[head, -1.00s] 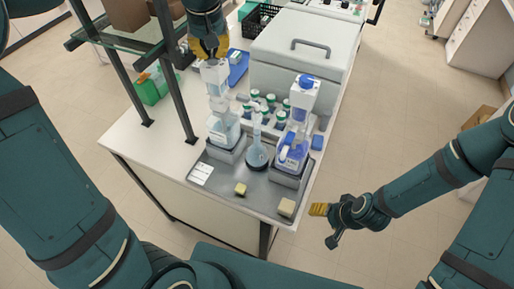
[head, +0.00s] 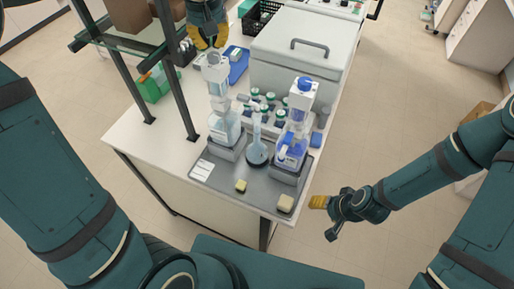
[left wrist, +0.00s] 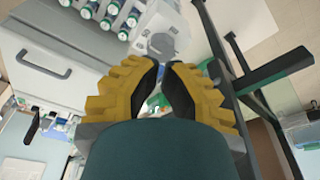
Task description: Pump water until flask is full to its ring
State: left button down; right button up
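A round-bottomed flask (head: 257,153) with a tall narrow neck stands on the grey tray (head: 222,178) between two pump bottles. Its bulb looks bluish grey; I cannot make out the ring or liquid level. The left pump bottle (head: 222,128) holds pale clear liquid and has a white pump top (head: 214,70). The right pump bottle (head: 291,150) has blue liquid and a blue cap. My left gripper (head: 208,46) is just above the left pump top, its yellow fingers slightly apart with nothing between them; they show in the left wrist view (left wrist: 162,68). My right gripper (head: 319,202) is beside the bench; its opening is unclear.
Several green-capped bottles (head: 270,97) stand behind the flask. A white lidded box (head: 300,50) is at the back. A dark-framed shelf (head: 170,75) rises close left of the left bottle. Two small sponge-like blocks (head: 286,203) lie at the tray's front.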

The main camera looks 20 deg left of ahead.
dwell(0.4)
pick_arm(q)
jog(key=shift+r, duration=2.55)
